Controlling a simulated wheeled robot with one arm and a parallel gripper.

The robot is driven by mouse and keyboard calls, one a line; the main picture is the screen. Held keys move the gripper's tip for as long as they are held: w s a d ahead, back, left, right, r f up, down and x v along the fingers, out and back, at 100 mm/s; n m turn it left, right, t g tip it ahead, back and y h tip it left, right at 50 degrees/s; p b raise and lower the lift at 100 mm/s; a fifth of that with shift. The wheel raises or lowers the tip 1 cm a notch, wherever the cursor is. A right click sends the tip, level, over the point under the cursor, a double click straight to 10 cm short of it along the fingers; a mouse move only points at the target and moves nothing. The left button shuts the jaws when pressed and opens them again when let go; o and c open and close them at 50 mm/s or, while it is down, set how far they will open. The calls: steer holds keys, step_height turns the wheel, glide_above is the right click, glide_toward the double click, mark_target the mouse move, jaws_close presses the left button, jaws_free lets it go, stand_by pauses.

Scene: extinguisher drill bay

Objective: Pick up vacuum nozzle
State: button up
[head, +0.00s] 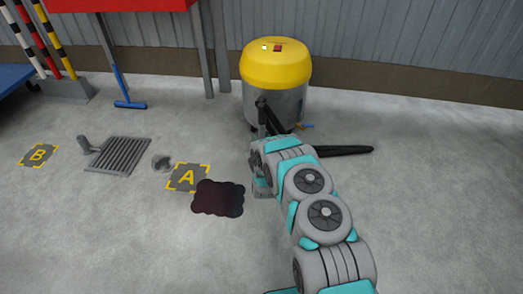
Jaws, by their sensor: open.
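The vacuum (289,100) stands upright near the back wall, with a yellow lid and a grey drum. A black hose or tube (264,110) comes down its front and goes behind my arm. A long, flat black piece (345,150), which looks like the vacuum nozzle, lies on the floor to the right of my arm. Its left end is hidden by the arm. My gripper (262,186) is at the far end of the arm, low over the floor in front of the vacuum and left of the black piece. It is open, mostly hidden by my wrist, and no object shows in it.
A blue squeegee (130,104) leans by a red stand (120,4). The floor at right is clear.

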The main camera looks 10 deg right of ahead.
steer(key=shift+w+d+r+b, duration=0.1)
steer(key=shift+w+d, duration=0.05)
steer(key=shift+w, duration=0.8)
steer(key=shift+w+d+r+b, duration=0.1)
steer(key=shift+w+d, duration=0.1)
steer(key=shift+w, duration=0.7)
steer(key=shift+w+d+b, duration=0.1)
steer(key=shift+w+d, duration=0.05)
steer(key=shift+w, duration=0.8)
jaws_close()
